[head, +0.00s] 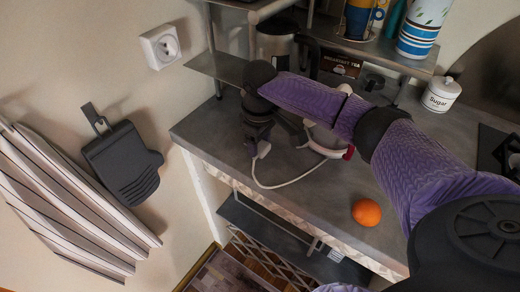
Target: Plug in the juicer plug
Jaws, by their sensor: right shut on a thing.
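My right gripper (256,138) hangs over the left part of the grey counter, its arm reaching in from the right. It is shut on the white juicer plug (263,150), which shows just below the dark fingers. A white cord (285,184) runs from the plug in a loop to the juicer (328,149), a white and red thing mostly hidden behind my arm. A white wall socket (161,46) is on the wall at the upper left, well apart from the plug. My left gripper is not in view.
An orange (366,212) lies near the counter's (318,206) front edge. A metal rack (215,66) with cups stands at the back, with a kettle (276,44) beside it. A sugar jar (441,94) is at the right.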

